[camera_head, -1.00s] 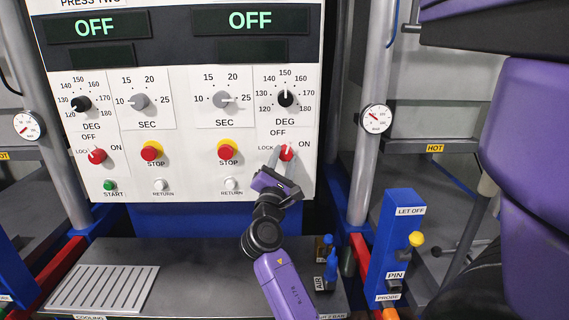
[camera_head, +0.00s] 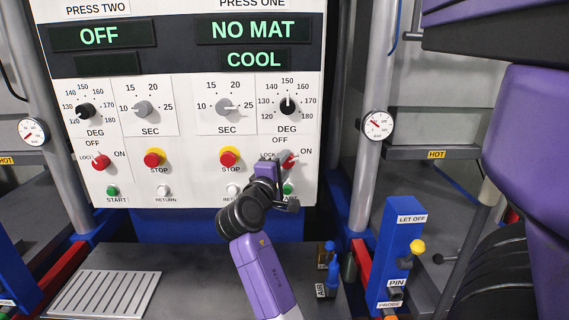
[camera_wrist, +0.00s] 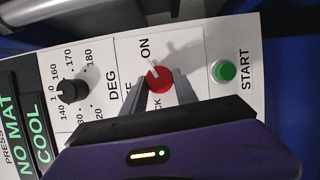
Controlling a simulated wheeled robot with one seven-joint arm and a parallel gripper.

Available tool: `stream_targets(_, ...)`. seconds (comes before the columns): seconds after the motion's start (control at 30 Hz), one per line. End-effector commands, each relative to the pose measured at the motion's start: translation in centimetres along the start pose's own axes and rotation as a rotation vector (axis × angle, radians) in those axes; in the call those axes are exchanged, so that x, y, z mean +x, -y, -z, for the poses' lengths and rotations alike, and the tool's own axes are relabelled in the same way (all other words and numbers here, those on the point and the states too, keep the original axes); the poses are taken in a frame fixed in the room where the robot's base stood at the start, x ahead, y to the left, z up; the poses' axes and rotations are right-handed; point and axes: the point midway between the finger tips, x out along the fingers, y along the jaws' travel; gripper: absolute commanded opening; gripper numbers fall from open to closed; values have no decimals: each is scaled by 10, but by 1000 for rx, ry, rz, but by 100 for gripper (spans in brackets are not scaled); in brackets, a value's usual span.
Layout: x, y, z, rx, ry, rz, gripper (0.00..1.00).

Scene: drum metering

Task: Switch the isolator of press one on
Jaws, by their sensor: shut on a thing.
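The red isolator knob of press one (camera_head: 289,160) is at the lower right of the white panel, with OFF, ON and LOCK marks around it. In the wrist view the knob (camera_wrist: 158,78) has its white pointer turned toward ON. My gripper (camera_head: 284,163) is at the panel, its fingers on either side of the knob; in the wrist view the fingertips (camera_wrist: 160,82) are shut on it. Press one's display (camera_head: 252,32) reads NO MAT, with COOL below it. The fingers hide part of the LOCK and OFF labels.
Press two's display (camera_head: 99,37) reads OFF. A red stop button (camera_head: 229,159) is left of the knob, and a green start button (camera_wrist: 224,71) is below it on the panel. A blue LET OFF post (camera_head: 397,250) stands at the right.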

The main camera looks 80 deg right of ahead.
Motion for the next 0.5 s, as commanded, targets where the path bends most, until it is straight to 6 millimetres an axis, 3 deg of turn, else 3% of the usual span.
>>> stream_targets(0.5,0,0,-1,97,3,43,0)
